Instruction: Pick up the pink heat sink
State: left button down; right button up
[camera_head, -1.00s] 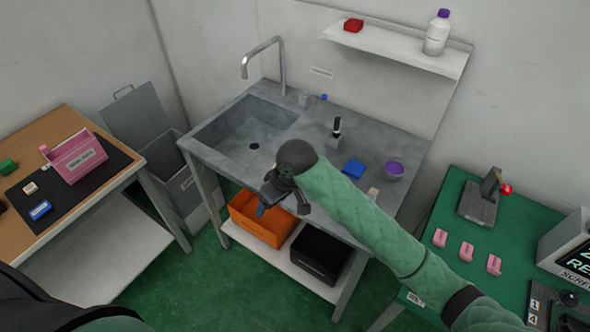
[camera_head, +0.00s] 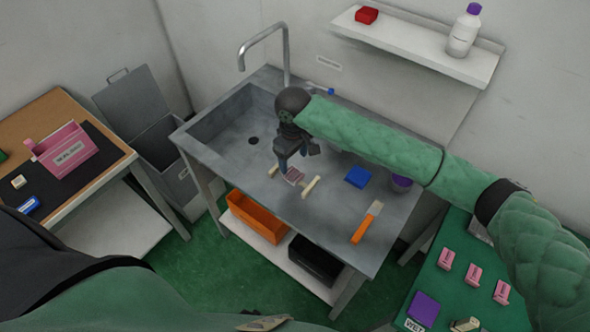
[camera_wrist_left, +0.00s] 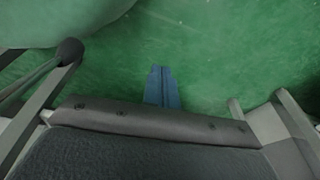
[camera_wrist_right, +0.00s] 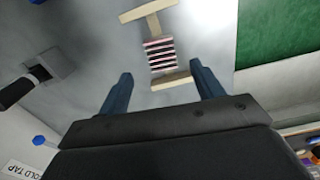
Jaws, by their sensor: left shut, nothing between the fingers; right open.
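The pink heat sink (camera_head: 293,177) lies on the grey sink bench, between two cream bars. In the right wrist view the heat sink (camera_wrist_right: 159,54) shows pink and dark stripes, with a cream bar at each end. My right gripper (camera_head: 294,161) points down just above and behind it in the head view. In the right wrist view the open blue fingers (camera_wrist_right: 161,70) stand apart on either side, with the heat sink ahead of them and nothing held. My left gripper (camera_wrist_left: 162,70) is shut and empty, with green floor beyond it.
A blue block (camera_head: 358,177), a purple bowl (camera_head: 401,183) and an orange-handled scraper (camera_head: 367,222) are on the bench to the right. The sink basin (camera_head: 235,125) and tap (camera_head: 264,40) are to the left. Several pink pieces (camera_head: 474,274) lie on the green table.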

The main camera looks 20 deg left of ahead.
aim_at(293, 173)
jog(key=shift+a+f, duration=0.1)
jog(key=shift+f, duration=0.45)
jog(key=shift+f+p, duration=0.7)
jog(key=shift+p, duration=0.2)
notch_tip(293, 173, down, 2)
jog(key=shift+s+f+p, duration=0.1)
jog(key=shift+f+p, duration=0.15)
jog(key=shift+p, duration=0.45)
pick_arm(q)
jog(key=s+a+f, duration=0.2)
jog(key=s, duration=0.7)
jog(key=shift+s+g, duration=0.15)
jog(key=shift+g, duration=0.25)
pick_arm(e)
jog(key=shift+f, duration=0.55)
pick_arm(q)
jog(key=shift+a, duration=0.1)
pick_arm(e)
jog(key=shift+c, duration=0.5)
pick_arm(q)
jog(key=shift+s, duration=0.15)
pick_arm(e)
jog(key=c, duration=1)
